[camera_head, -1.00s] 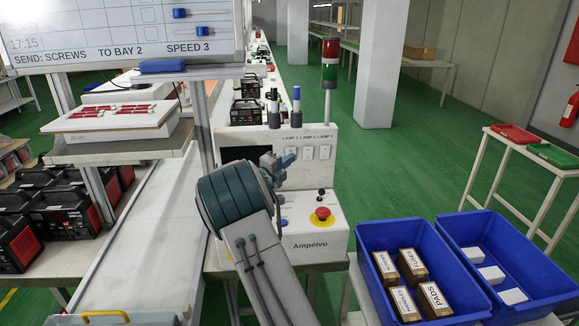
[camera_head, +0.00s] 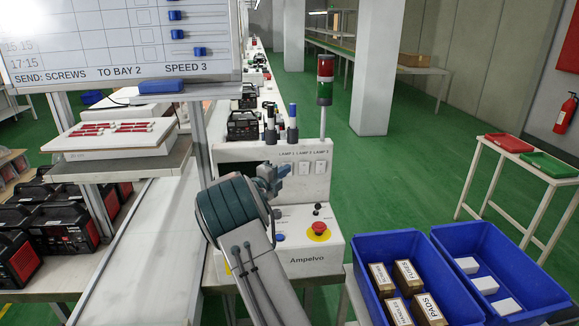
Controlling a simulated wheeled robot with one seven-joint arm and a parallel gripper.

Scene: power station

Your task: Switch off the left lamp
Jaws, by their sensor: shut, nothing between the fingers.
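The white control panel (camera_head: 262,153) bears the labels LAMP 1, LAMP 2 and LAMP 3 in a row. The middle lamp switch (camera_head: 304,168) and the right lamp switch (camera_head: 320,167) show as small white plates. The left lamp switch, under LAMP 1, is hidden behind my gripper (camera_head: 284,170). My gripper is shut and empty, with its blue-grey tip pointing at the panel just left of the middle switch. I cannot tell whether it touches the left switch, nor which way that switch is set.
A red emergency button (camera_head: 319,229) and a black knob (camera_head: 317,208) sit on the console below. A red and green stack light (camera_head: 325,80) rises behind the panel. Blue bins (camera_head: 400,242) with boxes stand at the right. A whiteboard (camera_head: 120,45) stands at the left.

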